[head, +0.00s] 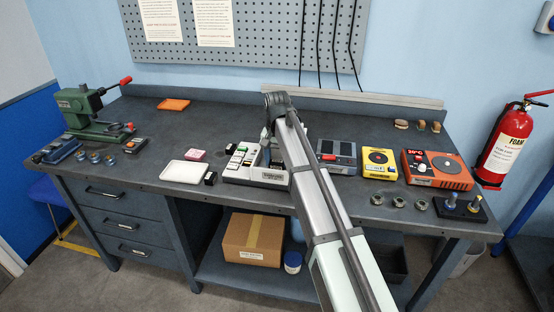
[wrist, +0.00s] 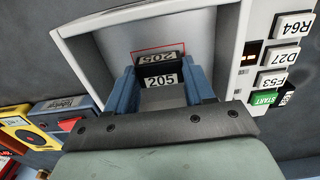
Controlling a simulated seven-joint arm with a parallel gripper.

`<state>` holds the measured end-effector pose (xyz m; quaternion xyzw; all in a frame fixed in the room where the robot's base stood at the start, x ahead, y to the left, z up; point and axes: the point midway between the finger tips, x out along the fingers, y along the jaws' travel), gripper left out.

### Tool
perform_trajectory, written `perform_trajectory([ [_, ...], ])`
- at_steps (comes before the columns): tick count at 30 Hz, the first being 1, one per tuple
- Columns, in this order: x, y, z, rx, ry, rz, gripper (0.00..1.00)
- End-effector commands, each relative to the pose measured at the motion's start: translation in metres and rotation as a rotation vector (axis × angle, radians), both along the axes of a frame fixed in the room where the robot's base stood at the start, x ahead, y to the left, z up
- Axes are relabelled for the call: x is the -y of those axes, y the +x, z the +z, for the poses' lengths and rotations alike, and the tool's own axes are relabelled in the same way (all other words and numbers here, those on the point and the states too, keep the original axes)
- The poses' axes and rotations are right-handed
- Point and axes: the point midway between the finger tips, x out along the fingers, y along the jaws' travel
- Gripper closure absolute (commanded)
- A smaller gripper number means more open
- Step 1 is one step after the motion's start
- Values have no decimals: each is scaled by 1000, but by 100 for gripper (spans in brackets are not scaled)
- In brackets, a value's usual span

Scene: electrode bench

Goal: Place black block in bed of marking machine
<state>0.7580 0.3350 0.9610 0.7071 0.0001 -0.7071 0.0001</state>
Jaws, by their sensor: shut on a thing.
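The marking machine is a pale grey unit (head: 242,165) with a column of labelled keys, in the middle of the bench. In the wrist view its recessed grey bed (wrist: 93,52) lies under my gripper (wrist: 161,84), with the white keys and green START key to the right. My gripper's blue fingers are shut on the black block (wrist: 155,70), which carries white 205 labels. The block is within the bed's outline, by a thin red-lined rectangle. I cannot tell whether it touches the floor. In the head view my arm hides the block and gripper.
A white tray (head: 187,172) and a small black object (head: 210,178) are left of the machine. A blue-grey device (head: 337,157), a yellow device (head: 379,163) and an orange hotplate (head: 438,169) stand to its right. A green press (head: 90,110) is far left.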

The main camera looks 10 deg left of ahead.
Motion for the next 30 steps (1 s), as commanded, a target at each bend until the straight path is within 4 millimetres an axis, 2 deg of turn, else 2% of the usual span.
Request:
perform_trajectory([
  [3,0,0,-2,0,0,0,89],
  [4,0,0,-3,0,0,0,45],
  [11,0,0,-2,0,0,0,23],
  [22,0,0,3,1,0,0,22],
  [26,0,1,19,2,1,0,22],
  [30,-1,1,44,3,1,0,22],
])
